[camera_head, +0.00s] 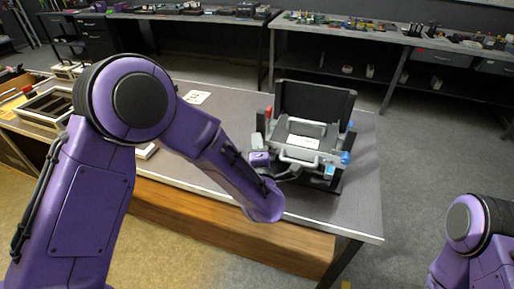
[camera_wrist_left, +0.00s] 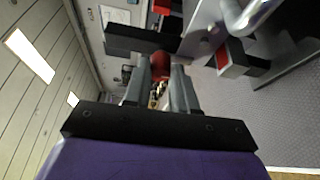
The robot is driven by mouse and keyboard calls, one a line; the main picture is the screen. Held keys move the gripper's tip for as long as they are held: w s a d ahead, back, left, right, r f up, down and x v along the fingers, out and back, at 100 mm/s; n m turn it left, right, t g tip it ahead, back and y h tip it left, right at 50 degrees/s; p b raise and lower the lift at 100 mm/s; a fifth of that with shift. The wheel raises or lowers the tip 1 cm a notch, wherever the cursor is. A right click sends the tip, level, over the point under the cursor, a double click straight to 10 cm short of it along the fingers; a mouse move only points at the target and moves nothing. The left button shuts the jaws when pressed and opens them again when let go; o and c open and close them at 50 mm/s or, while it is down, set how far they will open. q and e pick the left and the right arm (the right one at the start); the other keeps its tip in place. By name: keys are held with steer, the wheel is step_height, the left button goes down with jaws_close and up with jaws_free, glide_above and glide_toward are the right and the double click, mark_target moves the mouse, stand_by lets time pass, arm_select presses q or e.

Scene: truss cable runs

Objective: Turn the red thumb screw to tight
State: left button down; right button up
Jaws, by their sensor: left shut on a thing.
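The red thumb screw (camera_wrist_left: 160,66) shows between the fingertips of my left gripper (camera_wrist_left: 160,80) in the left wrist view, partly hidden by them. The gripper is shut on it. In the head view my left gripper (camera_head: 258,140) is at the left side of a grey and black device on the table. A red part (camera_head: 269,112) stands at the device's back left there; I cannot tell if it is the same screw. The screw's turn angle is not readable. My right gripper is out of view; only part of my right arm shows.
The grey device (camera_head: 299,154) with a handle and an upright black panel (camera_head: 314,102) stands on the table (camera_head: 358,205). Blue parts (camera_head: 346,158) are on its right side. A tray (camera_head: 45,107) lies at the far left. The table right of the device is clear.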

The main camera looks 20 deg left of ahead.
arm_select(q)
steer(key=shift+m, duration=0.4)
steer(key=c, duration=0.9)
jaws_free()
steer(key=b+v, duration=0.2)
steer(key=v, duration=0.8)
steer(key=shift+s+d+f, duration=0.1)
steer(key=shift+s+f, duration=0.05)
steer(key=shift+s, duration=0.2)
